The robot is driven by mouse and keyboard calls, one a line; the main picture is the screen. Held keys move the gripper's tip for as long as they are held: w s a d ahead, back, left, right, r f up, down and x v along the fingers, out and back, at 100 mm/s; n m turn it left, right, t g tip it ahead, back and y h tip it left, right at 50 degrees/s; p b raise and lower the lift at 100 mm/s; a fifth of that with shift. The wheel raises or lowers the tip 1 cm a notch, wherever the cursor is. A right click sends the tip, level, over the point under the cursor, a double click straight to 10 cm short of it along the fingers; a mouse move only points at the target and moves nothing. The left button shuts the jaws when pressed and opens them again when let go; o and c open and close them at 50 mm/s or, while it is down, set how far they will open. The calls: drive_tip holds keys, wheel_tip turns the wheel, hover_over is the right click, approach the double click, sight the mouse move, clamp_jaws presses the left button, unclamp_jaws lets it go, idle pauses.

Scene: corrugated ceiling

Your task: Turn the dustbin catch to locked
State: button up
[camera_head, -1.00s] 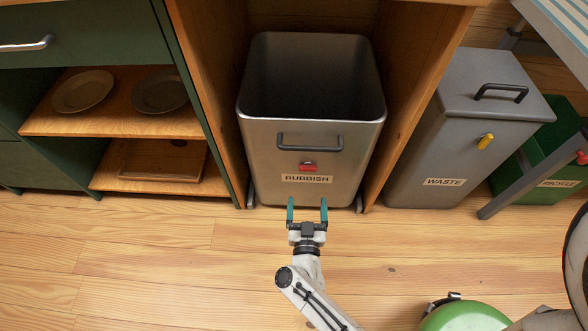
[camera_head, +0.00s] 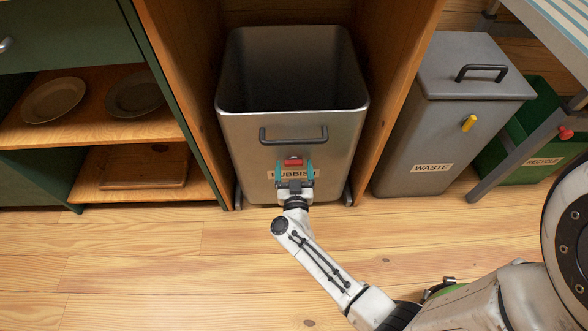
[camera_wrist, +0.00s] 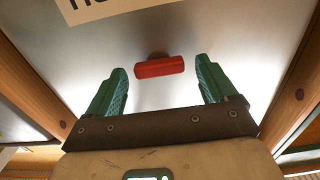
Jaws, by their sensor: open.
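The grey metal rubbish bin (camera_head: 245,150) stands open-topped in a wooden bay. Its red catch (camera_head: 293,162) is on the front, below the dark handle (camera_head: 293,136) and above the RUBBISH label, and lies roughly horizontal. My gripper (camera_head: 294,170) is in front of the catch, its green fingers open to either side and partly covering the label. In the wrist view the red catch (camera_wrist: 159,67) lies crosswise just beyond and between the open fingertips, with a gap to each. I cannot tell whether the fingers touch the bin front.
Wooden panels (camera_head: 385,100) flank the bin closely. A shelf with plates (camera_head: 53,100) is at left.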

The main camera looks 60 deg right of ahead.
drive_tip(key=c, duration=1.1)
drive_tip(key=shift+o, duration=0.2)
drive_tip(key=shift+m, duration=0.3)
drive_tip(key=m, duration=0.3)
drive_tip(key=shift+m, duration=0.3)
drive_tip(key=m, duration=0.4)
drive_tip(key=shift+s+f+m, duration=0.1)
drive_tip(key=shift+m, duration=0.2)
drive_tip(key=m+b, duration=0.1)
drive_tip(key=m, duration=0.3)
drive_tip(key=shift+f, duration=0.1)
drive_tip(key=shift+s+d+m+b, duration=0.1)
drive_tip(key=shift+m+b, duration=0.3)
drive_tip(key=shift+m, duration=2.2)
